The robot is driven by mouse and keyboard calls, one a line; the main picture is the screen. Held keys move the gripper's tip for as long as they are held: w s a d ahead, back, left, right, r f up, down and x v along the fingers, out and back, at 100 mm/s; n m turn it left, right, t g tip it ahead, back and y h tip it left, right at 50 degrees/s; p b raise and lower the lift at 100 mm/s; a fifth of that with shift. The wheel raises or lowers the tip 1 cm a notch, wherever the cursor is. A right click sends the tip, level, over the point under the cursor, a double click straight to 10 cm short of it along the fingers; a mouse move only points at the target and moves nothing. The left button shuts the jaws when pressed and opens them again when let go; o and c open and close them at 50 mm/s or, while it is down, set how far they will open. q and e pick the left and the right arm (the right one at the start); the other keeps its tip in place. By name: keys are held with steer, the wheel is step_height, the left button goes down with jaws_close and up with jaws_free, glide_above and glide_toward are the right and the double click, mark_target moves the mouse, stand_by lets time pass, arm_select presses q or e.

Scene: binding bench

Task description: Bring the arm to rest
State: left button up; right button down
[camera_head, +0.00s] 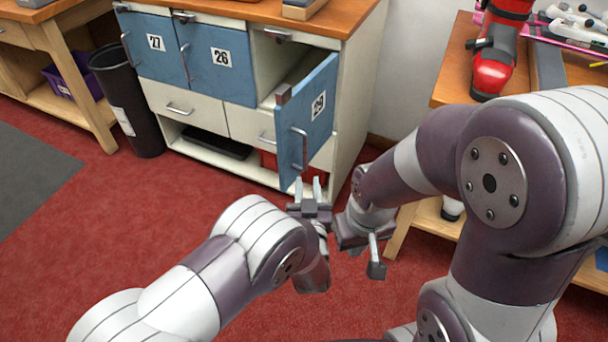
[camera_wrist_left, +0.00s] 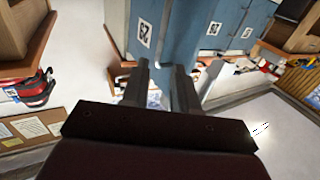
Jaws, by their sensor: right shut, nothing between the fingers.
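My left gripper (camera_head: 308,187) is at the centre of the head view, fingers pointing up toward the open blue door. Its two fingers stand apart with nothing between them. They also show in the left wrist view (camera_wrist_left: 162,72), again with a gap. My right gripper (camera_head: 376,268) is just to the right and points downward. It is shut and holds nothing. The two grippers are close together; whether they touch I cannot tell. My right arm covers much of the right side of the head view.
Blue door 29 (camera_head: 308,118) swings out from the cabinet (camera_head: 359,72), just beyond my left gripper. Doors 27 (camera_head: 150,50) and 26 (camera_head: 222,75) are closed. A dark bin (camera_head: 128,105) stands left. A wooden table (camera_head: 452,75) holds a red boot (camera_head: 494,60). Red floor is open at lower left.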

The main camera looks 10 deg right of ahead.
arm_select(q)
steer(key=s+f+m+g, duration=0.2)
steer(key=s+f+g, duration=0.4)
steer(key=f, duration=0.4)
steer(key=s+a+g, duration=0.3)
steer(key=a+g, duration=0.1)
steer(key=g, duration=0.1)
steer(key=s+a+r+n+g+y, duration=0.1)
steer(key=s+a+r+g, duration=0.2)
steer(key=a, duration=0.6)
steer(key=s+a+r+n+y, duration=0.25)
steer(key=a+r, duration=0.35)
steer(key=a, duration=0.3)
steer(key=s+a+r+g, duration=0.2)
steer(key=s+a+r, duration=0.2)
steer(key=a, duration=0.5)
step_height(320, 180, up, 30)
steer(key=p, duration=3)
steer(key=shift+w+a+n, duration=0.35)
steer(key=shift+w+a, duration=0.05)
